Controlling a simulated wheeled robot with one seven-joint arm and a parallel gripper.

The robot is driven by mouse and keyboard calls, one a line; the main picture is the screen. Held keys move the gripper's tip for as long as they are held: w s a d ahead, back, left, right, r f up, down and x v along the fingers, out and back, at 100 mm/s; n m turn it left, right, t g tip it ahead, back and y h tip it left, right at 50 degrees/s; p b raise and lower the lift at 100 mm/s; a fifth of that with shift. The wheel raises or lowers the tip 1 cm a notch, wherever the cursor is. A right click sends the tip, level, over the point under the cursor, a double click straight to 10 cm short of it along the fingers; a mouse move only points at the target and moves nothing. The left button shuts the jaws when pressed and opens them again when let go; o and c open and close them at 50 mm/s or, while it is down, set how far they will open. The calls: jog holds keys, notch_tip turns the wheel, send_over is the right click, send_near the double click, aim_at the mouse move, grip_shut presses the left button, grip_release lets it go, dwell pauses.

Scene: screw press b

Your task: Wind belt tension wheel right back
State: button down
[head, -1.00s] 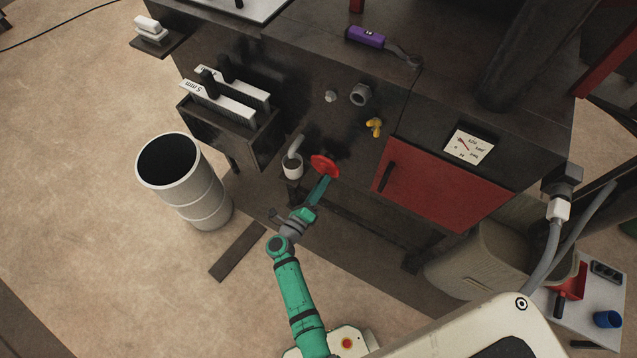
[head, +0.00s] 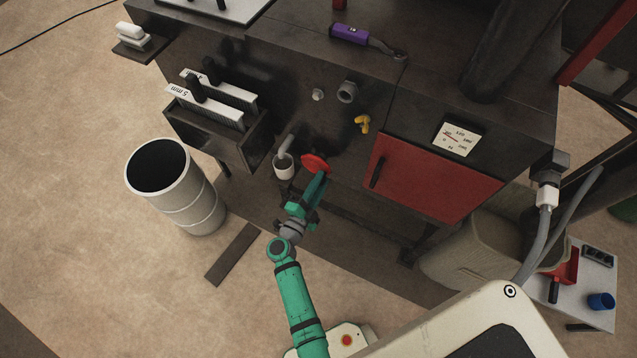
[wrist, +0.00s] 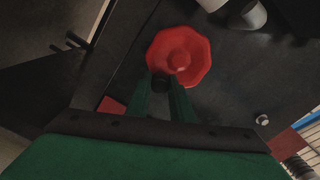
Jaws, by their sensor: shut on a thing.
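The red hand wheel (head: 315,163) sits on the dark front face of the machine, low and left of the red door. In the wrist view the wheel (wrist: 180,56) faces me, with a raised round hub and a scalloped rim. My gripper (head: 318,177) reaches up to the wheel's lower edge. The part of the rim between the fingertips is partly hidden, and a dark round piece shows there.
A yellow tap (head: 362,124) is above right, beside the red door (head: 425,177). A white drum (head: 190,204) stands left on the floor. A beige bin (head: 462,258) is at the right.

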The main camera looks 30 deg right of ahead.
jog(key=n, duration=0.1)
jog(key=r+n, duration=0.1)
jog(key=shift+s+n, duration=0.1)
jog(key=shift+n, duration=0.2)
jog(key=shift+r+n, duration=0.25)
jog(key=shift+n, duration=0.45)
jog(key=shift+r+n, duration=0.2)
jog(key=shift+n, duration=0.5)
jog(key=c, duration=1.6)
grip_release()
jog(key=shift+o, duration=0.2)
jog(key=v, duration=1.1)
